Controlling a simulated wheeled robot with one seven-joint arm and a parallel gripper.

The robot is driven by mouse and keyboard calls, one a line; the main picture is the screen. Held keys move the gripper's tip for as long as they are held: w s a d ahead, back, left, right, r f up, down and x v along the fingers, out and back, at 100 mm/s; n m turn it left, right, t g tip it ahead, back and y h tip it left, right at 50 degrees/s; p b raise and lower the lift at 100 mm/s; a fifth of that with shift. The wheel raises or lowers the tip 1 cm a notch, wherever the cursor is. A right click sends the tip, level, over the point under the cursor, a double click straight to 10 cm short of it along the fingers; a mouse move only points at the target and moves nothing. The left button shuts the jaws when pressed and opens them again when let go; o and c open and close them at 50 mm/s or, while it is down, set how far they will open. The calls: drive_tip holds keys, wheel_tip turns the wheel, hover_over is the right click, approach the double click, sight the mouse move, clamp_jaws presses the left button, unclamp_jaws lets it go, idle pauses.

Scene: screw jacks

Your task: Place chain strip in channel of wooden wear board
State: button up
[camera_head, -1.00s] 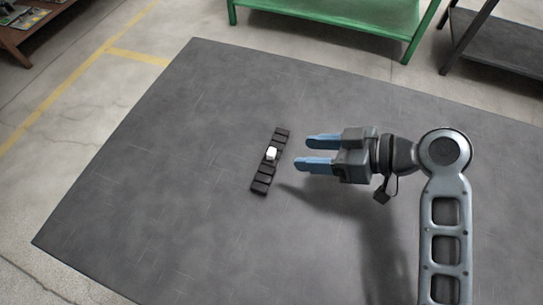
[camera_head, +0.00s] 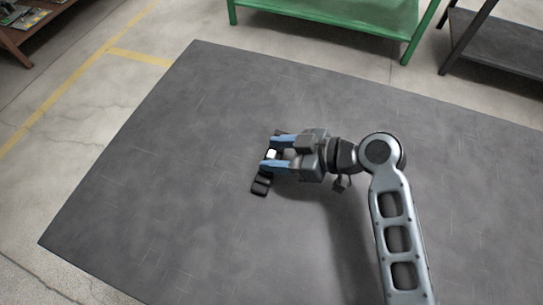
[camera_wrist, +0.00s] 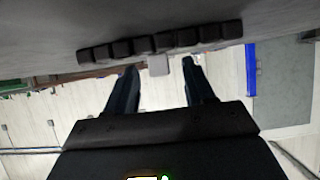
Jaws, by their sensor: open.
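The chain strip (camera_head: 261,184) is a row of several black links with a small white block (camera_head: 272,154) at its middle. It lies on the dark grey surface, slanting in the head view. My gripper (camera_head: 271,153) has its two blue fingers apart, with the tips at the strip and the white block between them in the head view. In the wrist view the chain strip (camera_wrist: 160,43) runs across beyond the fingertips, and the white block (camera_wrist: 158,65) shows between the fingers. I cannot tell whether the fingers touch the strip. No wooden wear board can be made out.
The dark grey surface (camera_head: 150,190) is otherwise clear around the strip. A green table (camera_head: 330,18) stands at the back, with a dark table (camera_head: 495,50) to its right. A brown table (camera_head: 30,30) with items is at the far left.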

clamp_jaws()
idle(0.5)
